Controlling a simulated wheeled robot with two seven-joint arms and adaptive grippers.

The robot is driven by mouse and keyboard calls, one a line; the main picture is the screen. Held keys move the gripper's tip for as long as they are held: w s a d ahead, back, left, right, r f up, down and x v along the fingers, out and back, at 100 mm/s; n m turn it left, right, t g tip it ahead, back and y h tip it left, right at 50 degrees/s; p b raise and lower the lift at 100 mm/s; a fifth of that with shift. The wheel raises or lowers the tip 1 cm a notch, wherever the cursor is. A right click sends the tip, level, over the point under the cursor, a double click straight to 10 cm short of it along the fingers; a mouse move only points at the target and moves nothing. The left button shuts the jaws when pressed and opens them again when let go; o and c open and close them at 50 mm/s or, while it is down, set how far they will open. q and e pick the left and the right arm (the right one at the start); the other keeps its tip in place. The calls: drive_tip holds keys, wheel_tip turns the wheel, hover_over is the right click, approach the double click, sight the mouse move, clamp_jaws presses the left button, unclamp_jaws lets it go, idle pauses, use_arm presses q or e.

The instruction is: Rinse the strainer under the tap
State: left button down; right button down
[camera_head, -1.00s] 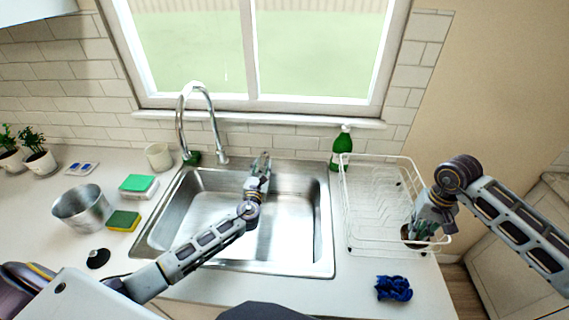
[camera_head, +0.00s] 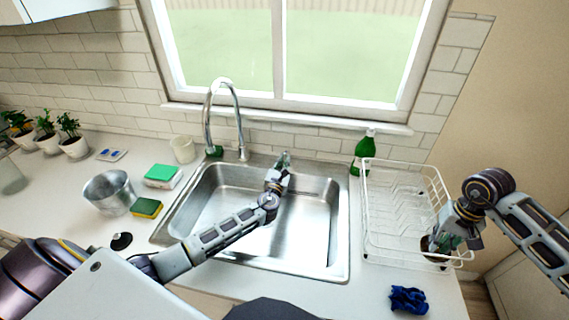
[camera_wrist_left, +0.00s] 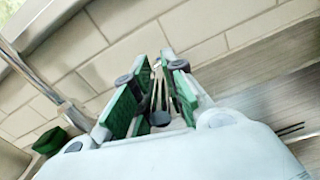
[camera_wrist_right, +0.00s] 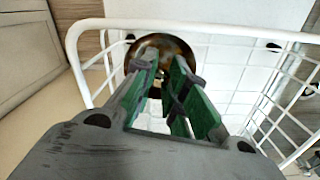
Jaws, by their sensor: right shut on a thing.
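A round, brownish bowl-like thing with a dark rim, possibly the strainer (camera_wrist_right: 160,42), is at the rack's right end. My right gripper (camera_head: 432,240) is shut on its near edge; the fingers hide part of it, so I cannot be sure what it is. The tap (camera_head: 207,115) is a tall curved chrome spout behind the sink (camera_head: 225,215). I see no water running. My left gripper (camera_head: 285,160) is over the back of the sink, right of the tap. In the left wrist view its fingers (camera_wrist_left: 155,62) stand apart, with dark narrow shapes between them.
The white wire dish rack (camera_head: 366,215) stands right of the sink. A green bottle (camera_head: 365,150) is behind it; a blue cloth (camera_head: 408,299) lies in front. A metal pot (camera_head: 108,192), sponge (camera_head: 146,208), green-topped block (camera_head: 162,174) and cup (camera_head: 183,150) stand left.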

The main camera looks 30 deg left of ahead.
use_arm(q)
drive_tip(key=shift+d+y, duration=0.1)
drive_tip(key=shift+y, duration=0.2)
use_arm(e)
drive_tip(key=shift+r, duration=0.15)
use_arm(q)
drive_tip(key=shift+w+d+n+y+p, duration=0.1)
drive_tip(key=shift+d+n+y+p, duration=0.15)
drive_tip(key=shift+n+y, duration=0.25)
use_arm(e)
drive_tip(key=shift+r, duration=0.2)
use_arm(q)
drive_tip(key=shift+w+d+n+g+y, duration=0.15)
drive_tip(key=shift+d+n+g+y, duration=0.1)
drive_tip(key=shift+n+g+y, duration=0.5)
use_arm(e)
drive_tip(key=shift+r, duration=0.15)
use_arm(q)
drive_tip(key=shift+y, duration=0.25)
drive_tip(key=c, duration=1.5)
unclamp_jaws()
drive_tip(key=shift+d, duration=0.1)
drive_tip(key=shift+v, duration=5.95)
